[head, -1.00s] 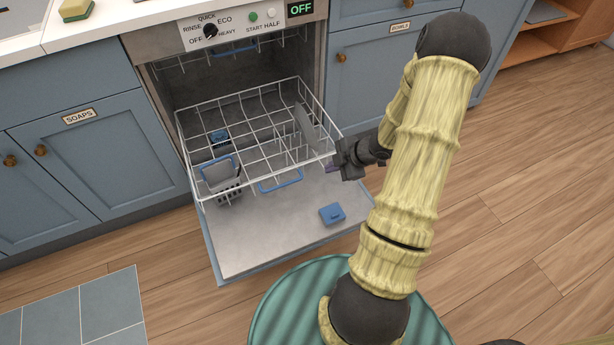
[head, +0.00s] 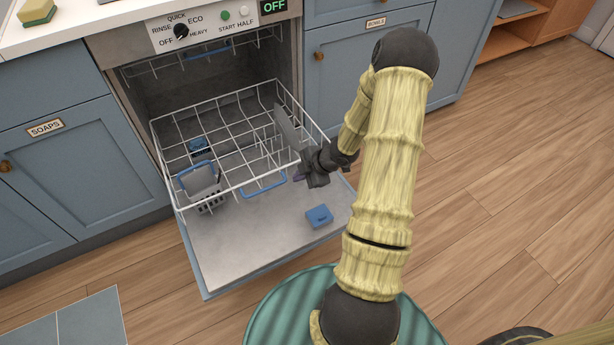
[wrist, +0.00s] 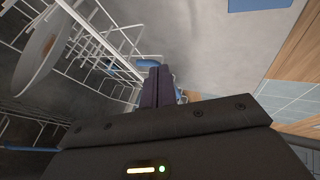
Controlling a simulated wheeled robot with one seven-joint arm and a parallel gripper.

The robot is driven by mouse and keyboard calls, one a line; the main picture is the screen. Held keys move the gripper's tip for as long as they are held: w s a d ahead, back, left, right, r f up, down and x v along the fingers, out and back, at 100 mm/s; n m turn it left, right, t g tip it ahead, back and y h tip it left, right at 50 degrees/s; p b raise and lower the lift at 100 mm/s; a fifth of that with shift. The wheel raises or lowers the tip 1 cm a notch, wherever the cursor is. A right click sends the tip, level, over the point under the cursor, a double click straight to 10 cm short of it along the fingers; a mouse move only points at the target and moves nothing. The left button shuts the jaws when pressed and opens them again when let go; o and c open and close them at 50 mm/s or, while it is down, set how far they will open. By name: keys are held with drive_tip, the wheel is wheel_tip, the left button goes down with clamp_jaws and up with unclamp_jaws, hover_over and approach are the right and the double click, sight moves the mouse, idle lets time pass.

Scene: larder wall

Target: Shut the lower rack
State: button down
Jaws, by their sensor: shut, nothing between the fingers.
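The lower rack (head: 232,160) is a white wire basket, pulled out over the lowered dishwasher door (head: 235,250). A blue handle (head: 264,188) sits on its front edge. It holds a grey cutlery basket (head: 203,184) at the left and a plate (head: 288,130) at the right. My gripper (head: 300,177) is shut and empty, just in front of the rack's front edge, right of the handle. In the wrist view, the dark purple fingers (wrist: 157,88) are together, with the blue handle (wrist: 147,63) beyond their tips. I cannot tell whether they touch the rack.
A blue dispenser lid (head: 319,216) sits on the door's inner face. The upper rack (head: 205,50) is inside the machine. Blue cupboards (head: 75,160) flank the dishwasher. Wooden floor (head: 500,180) is clear at the right.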

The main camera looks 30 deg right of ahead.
sight(284, 173)
drive_tip(key=shift+w+a+f, duration=0.1)
drive_tip(key=shift+w+f, duration=0.1)
drive_tip(key=shift+w, duration=0.6)
drive_tip(key=shift+w+a+f, duration=0.1)
drive_tip(key=shift+w+f, duration=0.1)
drive_tip(key=shift+w, duration=0.55)
drive_tip(key=shift+w+a+f, duration=0.1)
drive_tip(key=shift+w+f, duration=0.1)
drive_tip(key=shift+w, duration=0.6)
